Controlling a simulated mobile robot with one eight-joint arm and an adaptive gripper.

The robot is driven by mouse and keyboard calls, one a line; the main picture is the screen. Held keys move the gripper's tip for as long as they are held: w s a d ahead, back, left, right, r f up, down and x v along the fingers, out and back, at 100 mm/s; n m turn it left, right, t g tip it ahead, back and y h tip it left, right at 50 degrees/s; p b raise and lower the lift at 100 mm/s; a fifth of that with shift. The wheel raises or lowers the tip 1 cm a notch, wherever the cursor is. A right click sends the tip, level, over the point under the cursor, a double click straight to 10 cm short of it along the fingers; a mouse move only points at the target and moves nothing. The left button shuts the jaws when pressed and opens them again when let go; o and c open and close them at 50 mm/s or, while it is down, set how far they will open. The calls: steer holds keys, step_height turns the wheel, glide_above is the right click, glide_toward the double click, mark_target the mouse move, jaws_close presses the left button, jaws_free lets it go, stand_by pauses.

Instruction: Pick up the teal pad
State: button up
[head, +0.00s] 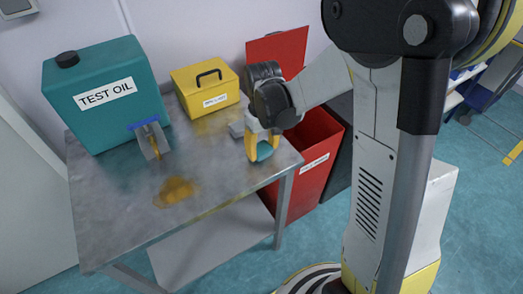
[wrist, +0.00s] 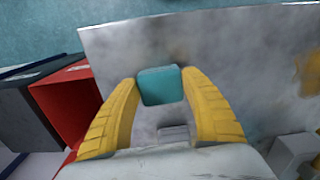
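The teal pad (wrist: 160,86) is a small rounded block between the two yellow fingertips of my gripper (wrist: 160,80) in the wrist view. The fingertips press close against its left and right sides, so my gripper is shut on it. In the head view my gripper (head: 261,143) points down over the right front part of the metal table (head: 120,215), and the teal pad (head: 265,151) shows between its fingers. I cannot tell whether the pad touches the table top or is just above it.
A teal test oil can (head: 105,115) and a yellow box (head: 205,90) stand at the back of the table. A blue-and-grey tool (head: 152,140) is near the can. A brown stain (head: 175,191) lies in front. A red bin (head: 312,180) stands beside the table's right edge.

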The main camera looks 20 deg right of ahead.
mark_target(262, 148)
steer(key=shift+c, duration=0.5)
steer(key=shift+r+p, duration=0.35)
steer(key=shift+r, duration=0.35)
step_height(262, 148, up, 3)
steer(key=shift+f+p, duration=0.1)
steer(key=shift+p, duration=0.6)
steer(key=s+d+r+p, duration=0.3)
steer(key=s+d+r, duration=0.3)
steer(key=d, duration=0.4)
steer(key=shift+r, duration=0.4)
